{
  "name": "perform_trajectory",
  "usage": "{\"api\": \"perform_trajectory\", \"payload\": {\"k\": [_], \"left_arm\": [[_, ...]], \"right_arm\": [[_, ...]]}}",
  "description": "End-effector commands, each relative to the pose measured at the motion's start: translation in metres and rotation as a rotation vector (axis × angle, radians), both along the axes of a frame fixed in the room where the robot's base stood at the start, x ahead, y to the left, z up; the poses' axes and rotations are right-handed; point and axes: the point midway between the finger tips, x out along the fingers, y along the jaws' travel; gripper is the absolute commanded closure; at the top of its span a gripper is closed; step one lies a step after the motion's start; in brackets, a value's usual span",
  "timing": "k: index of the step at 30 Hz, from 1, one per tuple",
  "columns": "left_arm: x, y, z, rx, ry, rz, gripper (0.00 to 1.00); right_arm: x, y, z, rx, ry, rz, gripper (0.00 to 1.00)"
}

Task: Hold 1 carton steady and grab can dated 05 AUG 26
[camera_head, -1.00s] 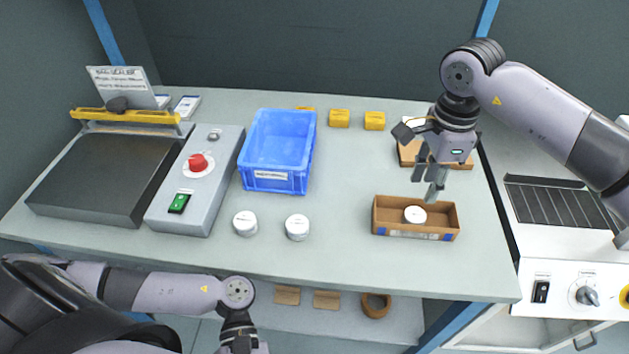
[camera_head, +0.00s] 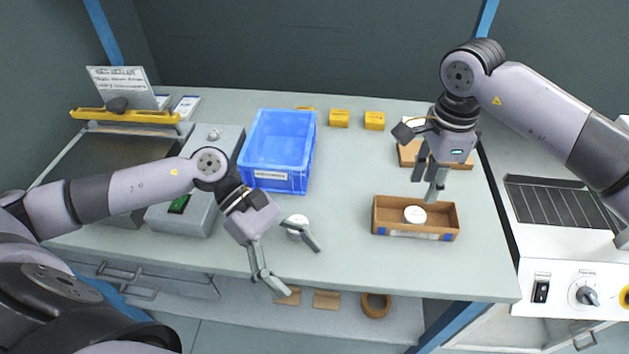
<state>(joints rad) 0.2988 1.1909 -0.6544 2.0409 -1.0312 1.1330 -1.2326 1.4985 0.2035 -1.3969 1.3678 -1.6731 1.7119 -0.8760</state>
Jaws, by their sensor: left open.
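A small brown open carton (camera_head: 380,219) stands at the right of the bench with a white-lidded can (camera_head: 415,215) inside. My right gripper (camera_head: 424,192) hangs over the carton's back side, fingers apart; whether it touches the carton I cannot tell. Another white can (camera_head: 296,222) stands on the bench left of the carton, partly covered by my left gripper (camera_head: 294,266). The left gripper is open and empty, pointing down near the bench's front edge, its fingers in front of this can. A third can is hidden behind the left gripper. No date is readable.
A blue crate (camera_head: 302,181) stands behind the cans. A grey control box (camera_head: 226,140) and a dark-topped machine (camera_head: 100,165) are at left. Bench between crate and carton is clear.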

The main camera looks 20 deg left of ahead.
Motion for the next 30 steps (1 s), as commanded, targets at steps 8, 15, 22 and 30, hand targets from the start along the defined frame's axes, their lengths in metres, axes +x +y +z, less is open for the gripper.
{"api": "perform_trajectory", "payload": {"k": [8,15,22,30], "left_arm": [[0.117,0.021,0.036,-0.12,-0.147,0.355,0.17],[0.146,0.032,0.048,-0.152,-0.184,0.448,0.17],[0.15,0.019,0.043,-0.156,-0.184,0.449,0.17],[0.164,-0.026,0.024,-0.156,-0.184,0.444,0.17]], "right_arm": [[0.0,0.0,0.0,0.0,0.0,0.0,0.67],[0.0,0.0,0.0,0.0,0.0,0.0,0.67],[0.0,0.0,0.0,0.0,0.0,0.0,0.67],[0.0,0.0,0.0,0.0,0.0,0.0,0.67]]}}
